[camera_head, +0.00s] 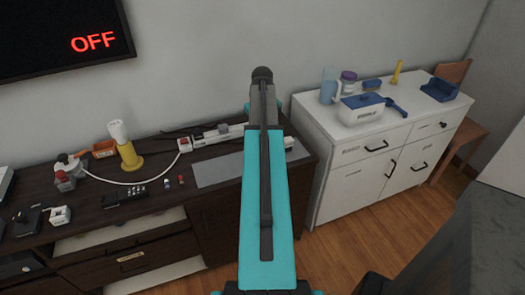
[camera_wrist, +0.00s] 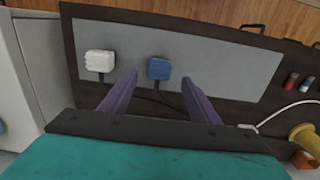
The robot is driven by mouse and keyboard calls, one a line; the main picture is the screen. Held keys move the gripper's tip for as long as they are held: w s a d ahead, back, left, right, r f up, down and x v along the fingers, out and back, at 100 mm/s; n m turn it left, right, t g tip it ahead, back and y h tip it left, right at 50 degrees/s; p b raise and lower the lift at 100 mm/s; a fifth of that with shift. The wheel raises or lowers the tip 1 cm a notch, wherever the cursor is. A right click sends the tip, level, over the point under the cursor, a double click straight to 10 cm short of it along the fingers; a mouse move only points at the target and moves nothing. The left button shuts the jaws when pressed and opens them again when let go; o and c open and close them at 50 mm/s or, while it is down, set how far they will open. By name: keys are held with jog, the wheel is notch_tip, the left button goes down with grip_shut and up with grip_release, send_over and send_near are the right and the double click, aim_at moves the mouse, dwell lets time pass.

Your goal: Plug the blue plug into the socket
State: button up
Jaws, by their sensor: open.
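The blue plug (camera_wrist: 159,69) lies on a grey mat (camera_wrist: 215,68), with a dark cord trailing from it. It is hidden behind my arm in the head view. My gripper (camera_wrist: 159,77) is open, its two purple fingers on either side of the blue plug in the picture. I cannot tell whether they are level with it or above it. A white power strip (camera_head: 203,138), which looks like the socket, lies along the wall at the back of the dark cabinet. Its outlets are too small to make out.
A white plug (camera_wrist: 99,61) lies on the mat beside the blue one. A yellow-based lamp (camera_head: 129,155), a black remote (camera_head: 124,197) and small batteries (camera_head: 168,183) are on the cabinet (camera_head: 215,209). A white sideboard (camera_head: 335,165) stands to the right. The grey mat's left part is clear.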

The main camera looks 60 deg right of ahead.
jog(key=shift+f+p, duration=0.5)
jog(key=shift+f, duration=1.65)
jog(key=c, duration=1.2)
jog(key=shift+o, duration=0.2)
jog(key=shift+r, duration=0.15)
jog(key=shift+d+r+b, duration=0.1)
jog(key=shift+r+b, duration=0.4)
jog(key=shift+r, duration=0.85)
jog(key=shift+s+a+r, duration=0.15)
jog(key=shift+a+r, duration=0.05)
jog(key=shift+r, duration=0.05)
jog(key=s+a+b, duration=0.1)
jog(key=s+a, duration=0.2)
jog(key=a, duration=0.4)
jog(key=s+a+r+b, duration=0.1)
jog(key=s+a, duration=0.2)
jog(key=a, duration=0.4)
jog(key=shift+a+r+b, duration=0.2)
jog(key=shift+r+b, duration=0.05)
jog(key=shift+b, duration=0.05)
jog(key=shift+s, duration=0.1)
